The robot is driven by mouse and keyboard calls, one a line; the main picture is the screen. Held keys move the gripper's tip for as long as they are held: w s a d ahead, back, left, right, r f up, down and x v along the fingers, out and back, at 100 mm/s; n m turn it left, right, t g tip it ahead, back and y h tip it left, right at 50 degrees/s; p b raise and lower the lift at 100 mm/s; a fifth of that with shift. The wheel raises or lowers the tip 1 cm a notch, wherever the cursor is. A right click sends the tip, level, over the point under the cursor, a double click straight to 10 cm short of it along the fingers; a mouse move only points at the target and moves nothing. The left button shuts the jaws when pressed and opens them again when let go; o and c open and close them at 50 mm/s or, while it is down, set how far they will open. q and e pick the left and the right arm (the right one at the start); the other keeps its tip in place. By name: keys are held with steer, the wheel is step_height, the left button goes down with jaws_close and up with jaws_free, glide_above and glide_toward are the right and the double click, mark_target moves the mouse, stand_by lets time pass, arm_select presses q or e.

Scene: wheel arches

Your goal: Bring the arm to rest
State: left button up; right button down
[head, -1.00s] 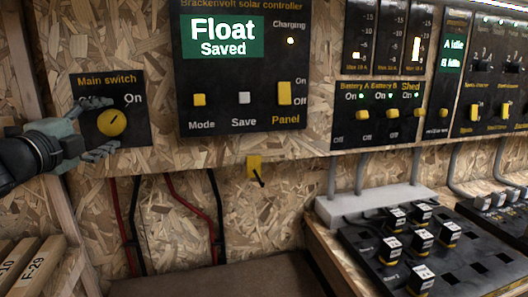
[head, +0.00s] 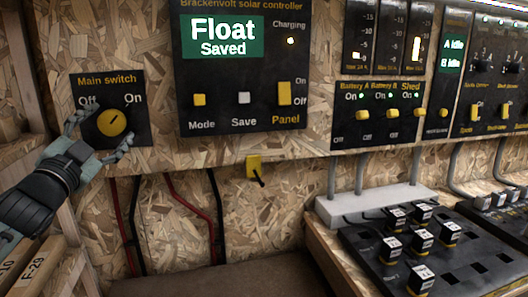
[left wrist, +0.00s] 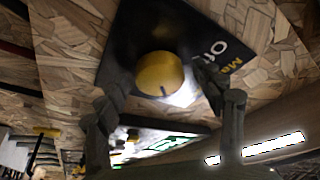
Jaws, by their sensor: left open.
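My left gripper (head: 101,136) is open at the left of the head view, its fingers spread at either side of the yellow main switch knob (head: 112,123). The knob's mark points up and right, toward "On". In the left wrist view the knob (left wrist: 160,74) shows between the open fingers of my left gripper (left wrist: 165,85); I cannot tell whether they touch it. The black main switch plate (head: 82,112) is on the chipboard wall. My right gripper does not show.
The solar controller panel (head: 240,105) beside the switch reads "Float Saved". A small yellow switch (head: 254,167) and red and black cables are below. A bench with a black board (head: 375,235) of labelled blocks is at right. Boxes (head: 38,268) stand at lower left.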

arm_select(q)
steer(key=shift+d+f+n+y, duration=0.1)
steer(key=shift+n+y, duration=0.3)
steer(key=shift+n, duration=0.6)
steer(key=shift+n+t+y+b, duration=0.3)
steer(key=shift+n+t+y, duration=0.1)
steer(key=shift+n, duration=0.6)
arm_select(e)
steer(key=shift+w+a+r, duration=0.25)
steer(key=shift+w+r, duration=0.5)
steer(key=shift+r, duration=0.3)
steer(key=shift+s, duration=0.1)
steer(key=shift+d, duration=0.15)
